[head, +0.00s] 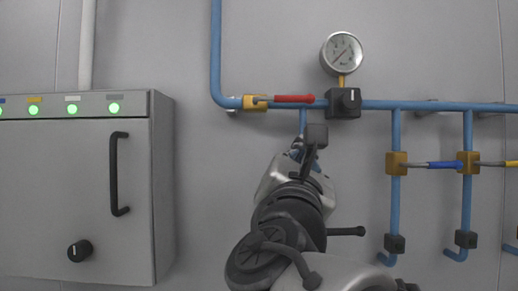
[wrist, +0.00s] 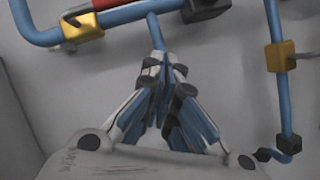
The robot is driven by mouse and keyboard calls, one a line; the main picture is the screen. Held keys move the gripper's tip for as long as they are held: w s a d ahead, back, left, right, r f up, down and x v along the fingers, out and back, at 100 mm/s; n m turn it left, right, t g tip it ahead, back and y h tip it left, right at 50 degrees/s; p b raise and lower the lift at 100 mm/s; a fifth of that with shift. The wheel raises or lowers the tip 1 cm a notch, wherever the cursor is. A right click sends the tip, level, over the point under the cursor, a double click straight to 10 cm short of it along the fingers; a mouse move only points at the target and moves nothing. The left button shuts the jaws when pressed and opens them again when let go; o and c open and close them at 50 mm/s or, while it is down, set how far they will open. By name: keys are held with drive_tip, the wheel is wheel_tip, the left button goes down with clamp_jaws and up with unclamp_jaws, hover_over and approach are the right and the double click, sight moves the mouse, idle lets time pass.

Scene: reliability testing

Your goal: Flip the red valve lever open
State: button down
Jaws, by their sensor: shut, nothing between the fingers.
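The red valve lever (head: 293,99) lies horizontally along the blue pipe. It extends right from a brass valve body (head: 256,102). In the wrist view, part of the red lever (wrist: 93,5) shows at the top edge, with the brass valve (wrist: 82,26) at upper left. My gripper (wrist: 160,58) is shut with nothing between its fingers. In the head view, my arm's own links partly hide the gripper.
A pressure gauge (head: 342,54) stands above a black pipe block (head: 343,103) right of the lever. Blue-handled (head: 444,164) and yellow-handled (head: 497,163) valves sit on vertical pipes at right. A grey cabinet (head: 75,190) with a black handle stands at left. Bare wall lies between cabinet and arm.

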drive_tip(key=s+f, duration=0.2)
drive_tip(key=s, duration=0.5)
drive_tip(key=shift+a+f, duration=0.15)
drive_tip(key=shift+f, duration=0.2)
drive_tip(key=s+d+f+m+g, duration=0.3)
drive_tip(key=d+f+m+g, duration=0.15)
drive_tip(key=f, duration=0.45)
drive_tip(key=s+d+f+m+g+h, duration=0.1)
drive_tip(key=s+d+f+m+g, duration=0.1)
drive_tip(key=d+f+m+g, duration=0.5)
drive_tip(key=s+d+f+m+g, duration=0.1)
drive_tip(key=s+d+f+m, duration=0.25)
drive_tip(key=f, duration=0.75)
drive_tip(key=s+a+f+m+g+y, duration=0.2)
drive_tip(key=s+a+f+m+y, duration=0.1)
drive_tip(key=s+a+f+m, duration=0.1)
drive_tip(key=s+a+f+m+g+y, duration=0.2)
drive_tip(key=s+a+f+m+y, duration=0.1)
drive_tip(key=f+m, duration=0.5)
wheel_tip(320, 180, down, 2)
drive_tip(key=s+a, duration=0.1)
drive_tip(key=a, duration=0.1)
drive_tip(key=shift+s+a+f+y, duration=0.2)
drive_tip(key=shift+s+a+y, duration=0.15)
drive_tip(key=shift+s+y, duration=0.05)
